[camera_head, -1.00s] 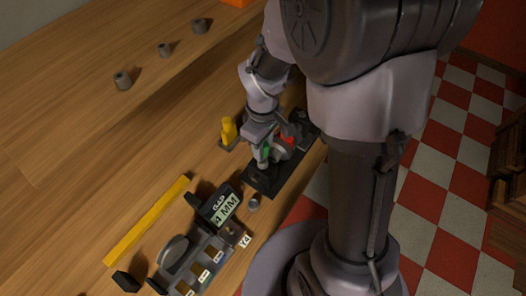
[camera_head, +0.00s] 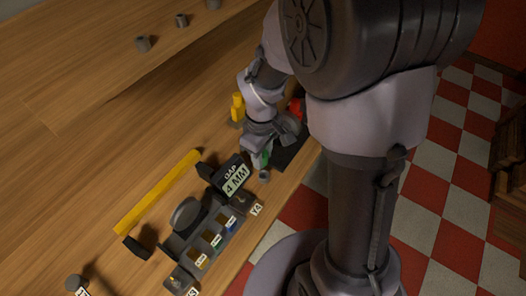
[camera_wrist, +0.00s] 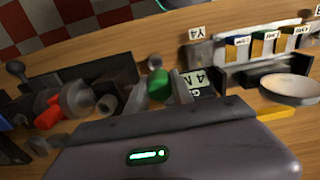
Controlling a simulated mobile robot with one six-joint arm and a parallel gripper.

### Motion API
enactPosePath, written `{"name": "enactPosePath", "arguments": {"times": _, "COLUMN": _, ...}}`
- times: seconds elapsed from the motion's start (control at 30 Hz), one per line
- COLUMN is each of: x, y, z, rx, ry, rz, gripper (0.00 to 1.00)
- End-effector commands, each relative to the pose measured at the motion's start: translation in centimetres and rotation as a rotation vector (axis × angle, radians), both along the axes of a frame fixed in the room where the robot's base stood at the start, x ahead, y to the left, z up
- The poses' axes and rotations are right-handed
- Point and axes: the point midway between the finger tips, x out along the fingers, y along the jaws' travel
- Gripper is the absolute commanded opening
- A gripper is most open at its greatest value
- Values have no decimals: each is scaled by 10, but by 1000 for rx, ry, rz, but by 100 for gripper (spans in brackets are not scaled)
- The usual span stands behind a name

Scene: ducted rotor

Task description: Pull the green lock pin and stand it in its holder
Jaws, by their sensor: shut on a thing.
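My gripper (camera_head: 259,158) is shut on the green lock pin (camera_head: 265,159), which shows as a green end between the fingers in the wrist view (camera_wrist: 158,84). The fingers hide most of the pin. A small grey cylinder (camera_head: 264,175), which looks like the pin's holder, stands just below the gripper in the head view. It shows just beyond the pin in the wrist view (camera_wrist: 155,61). I cannot tell whether pin and cylinder touch. The rotor unit on a black base (camera_head: 290,151) has a red part (camera_wrist: 47,113) and lies apart from the pin.
A "4 MM" gap display (camera_head: 235,178) stands close beside the gripper. A rack with labelled slots (camera_head: 207,240) and a round grey disc (camera_head: 185,213) are nearer the front. A yellow bar (camera_head: 158,192) and a yellow object (camera_head: 237,106) are on the bench. Bare wood lies to the left.

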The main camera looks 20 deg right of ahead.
Motion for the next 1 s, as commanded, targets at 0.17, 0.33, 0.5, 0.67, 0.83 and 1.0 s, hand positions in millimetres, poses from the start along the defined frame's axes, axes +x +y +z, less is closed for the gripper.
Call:
{"name": "enactPosePath", "arguments": {"times": 0.17, "x": 0, "y": 0, "z": 3, "rx": 0, "ry": 0, "rz": -1, "gripper": 0}}
{"name": "enactPosePath", "arguments": {"times": 0.33, "x": 0, "y": 0, "z": -5, "rx": 0, "ry": 0, "rz": -1, "gripper": 0}}
{"name": "enactPosePath", "arguments": {"times": 0.5, "x": 0, "y": 0, "z": -28, "rx": 0, "ry": 1, "rz": -1, "gripper": 0}}
{"name": "enactPosePath", "arguments": {"times": 0.67, "x": 0, "y": 0, "z": -49, "rx": 0, "ry": 1, "rz": -1, "gripper": 0}}
{"name": "enactPosePath", "arguments": {"times": 0.83, "x": 0, "y": 0, "z": -55, "rx": 1, "ry": 1, "rz": -1, "gripper": 0}}
{"name": "enactPosePath", "arguments": {"times": 1.0, "x": 0, "y": 0, "z": -53, "rx": 0, "ry": 0, "rz": -1, "gripper": 0}}
